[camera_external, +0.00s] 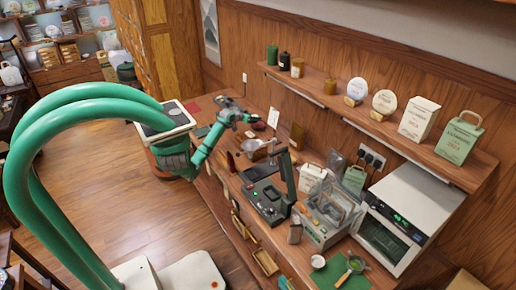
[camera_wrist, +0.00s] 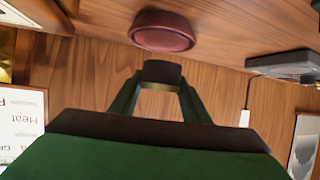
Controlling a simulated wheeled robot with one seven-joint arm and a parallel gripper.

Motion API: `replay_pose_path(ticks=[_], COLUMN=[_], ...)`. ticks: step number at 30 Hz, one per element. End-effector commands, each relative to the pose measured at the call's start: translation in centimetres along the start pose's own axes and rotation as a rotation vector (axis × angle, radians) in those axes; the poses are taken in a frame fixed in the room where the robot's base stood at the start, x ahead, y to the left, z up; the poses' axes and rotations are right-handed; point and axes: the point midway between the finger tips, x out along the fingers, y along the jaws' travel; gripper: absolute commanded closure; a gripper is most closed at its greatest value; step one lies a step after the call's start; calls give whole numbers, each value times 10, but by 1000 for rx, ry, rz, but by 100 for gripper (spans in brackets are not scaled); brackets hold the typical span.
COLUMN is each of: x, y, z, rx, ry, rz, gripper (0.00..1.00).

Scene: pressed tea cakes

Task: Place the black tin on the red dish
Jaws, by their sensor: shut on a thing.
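The black tin (camera_wrist: 161,71) is small, with a dark band above a gold-brown lower part. In the wrist view it sits between the fingertips of my gripper (camera_wrist: 160,82), which is shut on it. The red dish (camera_wrist: 163,31) is round and lies on the wooden surface just beyond the tin in that view, with a gap in the picture between them. In the external view my gripper (camera_external: 246,118) is over the far end of the counter, and the dish (camera_external: 259,126) looks like a small dark red shape beside it. The tin is too small to make out there.
A grey device (camera_wrist: 284,64) stands right of the dish in the wrist view, and a white printed sign (camera_wrist: 20,122) is at left. In the external view a black machine (camera_external: 265,197) and a white oven (camera_external: 393,225) stand nearer on the counter; a wall shelf (camera_external: 400,127) runs above.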

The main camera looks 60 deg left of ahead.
Motion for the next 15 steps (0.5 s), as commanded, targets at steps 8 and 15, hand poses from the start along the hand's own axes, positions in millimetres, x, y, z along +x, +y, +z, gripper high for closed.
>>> replay_pose_path(ticks=[8,15], x=[15,24], y=[-3,-3], z=[14,32], rx=[-1,0], ry=[-1,2], rz=[-1,-1], gripper=[80,80])
